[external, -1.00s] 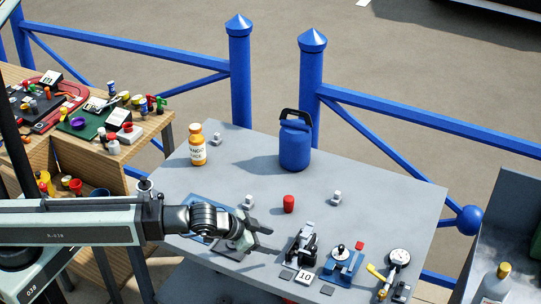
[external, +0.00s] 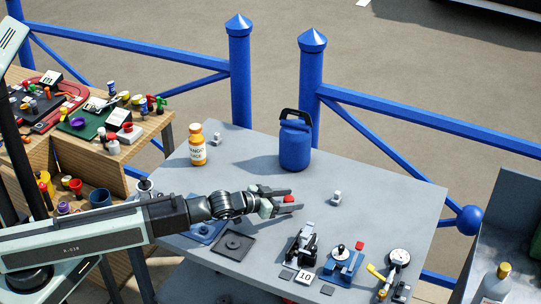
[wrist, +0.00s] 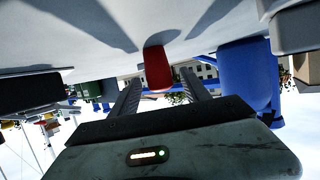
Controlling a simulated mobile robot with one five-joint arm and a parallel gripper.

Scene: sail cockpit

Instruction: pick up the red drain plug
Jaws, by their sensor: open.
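The red drain plug (external: 289,199) stands on the grey table (external: 390,200), in the middle. In the external view my gripper (external: 285,199) is at it, and the fingers partly hide its lower part. In the wrist view the red plug (wrist: 158,68) shows between and just beyond the tips of my two fingers (wrist: 162,85). The jaws are apart, with a gap on each side of the plug. I cannot tell whether either finger touches it.
A blue canister (external: 295,146) and an orange-labelled bottle (external: 197,148) stand behind. A small grey block (external: 336,198) is to the right. Blue and black fixtures (external: 345,262) line the front right. A dark square plate (external: 233,245) lies in front of my gripper.

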